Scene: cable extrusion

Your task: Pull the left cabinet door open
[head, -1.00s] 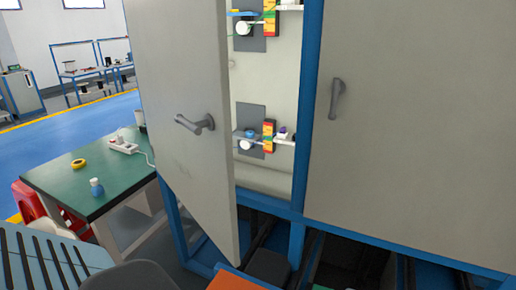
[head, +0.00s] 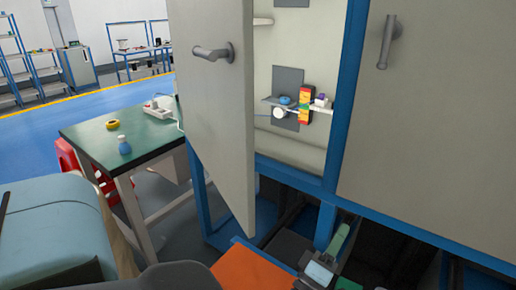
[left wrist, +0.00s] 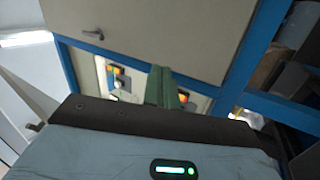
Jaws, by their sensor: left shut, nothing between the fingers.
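In the left wrist view, the left door (left wrist: 30,95) shows at the left edge. My left gripper (head: 339,240) has green fingers and is low in front of the cabinet, to the right of the door's free edge and apart from the handle. Its fingers (left wrist: 162,87) are shut with nothing between them. My right gripper is not clearly seen.
The right cabinet door (head: 430,120) is closed, with its own handle (head: 390,42). A blue frame post (head: 346,110) stands between the doors. A green-topped table (head: 140,138) with small items stands to the left. Blue floor (head: 40,150) is open beyond it.

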